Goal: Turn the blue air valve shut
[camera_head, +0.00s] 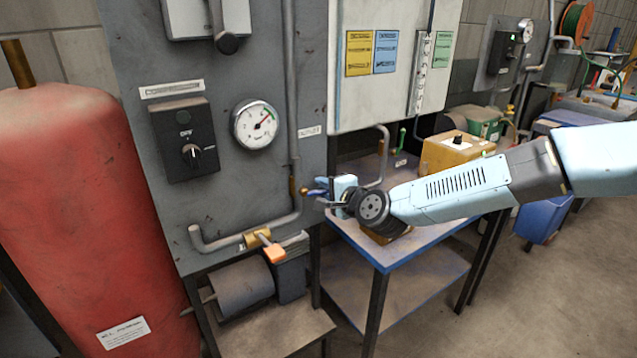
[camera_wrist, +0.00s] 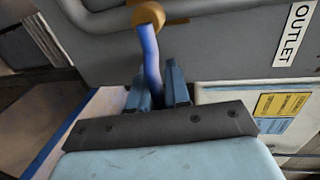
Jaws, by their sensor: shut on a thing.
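The blue valve handle (camera_wrist: 150,60) sticks out from a round brass fitting (camera_wrist: 149,14) on a grey pipe in the wrist view. My gripper (camera_wrist: 158,88) has its two fingers on either side of the handle's outer end and is shut on it. In the head view my gripper (camera_head: 325,189) is at the right edge of the grey panel, at the pipe. Only a small bit of the blue handle (camera_head: 318,192) shows there, and the brass fitting (camera_head: 304,191) is just left of it.
An orange-handled valve (camera_head: 273,253) sits on the lower pipe. A pressure gauge (camera_head: 255,125) and a black switch box (camera_head: 185,140) are on the panel (camera_head: 225,185). A red tank (camera_head: 85,210) stands at left. A blue-edged table (camera_head: 450,232) is below my arm.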

